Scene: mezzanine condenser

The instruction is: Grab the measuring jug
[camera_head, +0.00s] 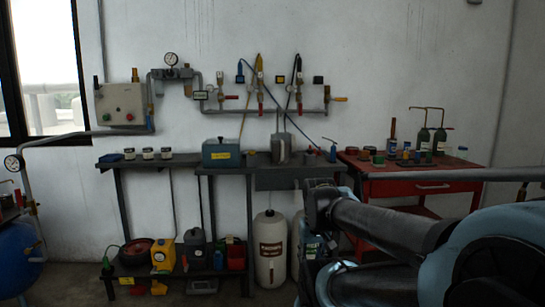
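A grey metal vessel (281,149), which looks like the measuring jug, stands upright on the dark wall bench (228,170). It is just right of a teal box. A thin rod or tube rises at its top, and its handle is not clear. My arm reaches in from the right and bends at a dark joint in front of the bench's right end. I cannot make out my gripper's fingers. Nothing of mine touches the vessel.
The teal box (221,152) and several small jars stand left of the vessel. A red workbench (420,185) with bottles is at right. White drums (270,248) stand below. Pipes and valves (265,97) line the wall above. A blue tank (18,258) is at left.

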